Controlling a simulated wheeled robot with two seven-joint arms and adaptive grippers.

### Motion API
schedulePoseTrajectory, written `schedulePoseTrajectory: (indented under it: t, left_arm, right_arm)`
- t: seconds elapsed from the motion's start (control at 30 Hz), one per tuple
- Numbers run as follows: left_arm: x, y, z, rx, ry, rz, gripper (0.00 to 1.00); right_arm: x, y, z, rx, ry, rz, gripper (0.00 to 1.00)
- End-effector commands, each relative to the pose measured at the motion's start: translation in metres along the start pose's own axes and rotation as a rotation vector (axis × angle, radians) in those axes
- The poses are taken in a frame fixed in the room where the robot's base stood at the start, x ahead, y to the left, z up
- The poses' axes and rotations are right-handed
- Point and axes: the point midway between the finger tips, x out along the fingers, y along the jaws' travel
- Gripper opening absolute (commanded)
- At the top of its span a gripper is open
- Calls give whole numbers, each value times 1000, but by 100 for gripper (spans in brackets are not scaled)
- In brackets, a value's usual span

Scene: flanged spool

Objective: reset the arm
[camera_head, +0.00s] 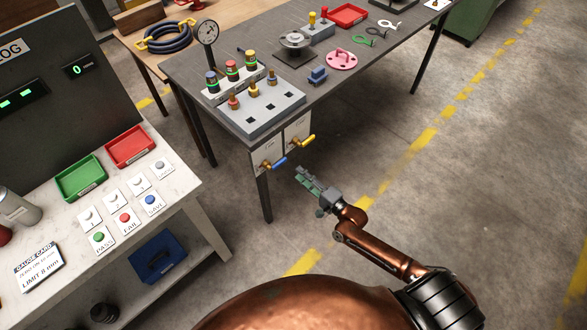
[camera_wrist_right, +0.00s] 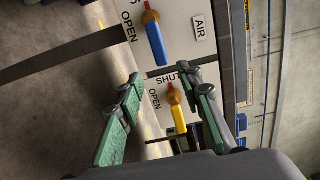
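My right arm reaches out over the floor in the head view. Its gripper (camera_head: 304,180) hangs in front of the dark table's near edge, just right of the valve panels. In the right wrist view the two green fingers of the gripper (camera_wrist_right: 168,95) stand apart with nothing held between them. Beyond them are a blue valve handle (camera_wrist_right: 156,42) and a yellow valve handle (camera_wrist_right: 178,112) on white panels. The fingers look apart from both handles, though the exact distance is unclear. My left gripper is in neither view.
The dark table (camera_head: 225,65) holds a gauge (camera_head: 207,32), a grey block with fittings (camera_head: 262,108) and a pink flanged part (camera_head: 341,60). A white bench (camera_head: 185,185) with a green tray (camera_head: 80,178) and buttons stands left. Floor to the right (camera_head: 480,170) is clear.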

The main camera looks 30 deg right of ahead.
Motion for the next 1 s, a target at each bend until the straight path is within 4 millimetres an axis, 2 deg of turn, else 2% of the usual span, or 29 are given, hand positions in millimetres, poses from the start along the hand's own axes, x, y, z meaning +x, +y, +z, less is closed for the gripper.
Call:
schedulePoseTrajectory:
  t: [0.2, 0.77, 0.87, 0.97, 1.0]
  left_arm:
    - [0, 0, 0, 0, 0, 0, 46]
    - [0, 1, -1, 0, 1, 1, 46]
    - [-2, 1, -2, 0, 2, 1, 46]
    - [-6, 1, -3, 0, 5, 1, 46]
    - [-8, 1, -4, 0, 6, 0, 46]
  right_arm:
    - [-15, 0, 0, 0, 0, 0, 33]
    - [-16, 2, -1, -5, 2, 5, 33]
    - [-23, 21, -6, -52, 17, 44, 33]
    - [-40, 64, -17, -165, 41, 137, 33]
    - [-51, 87, -21, -225, 48, 190, 33]
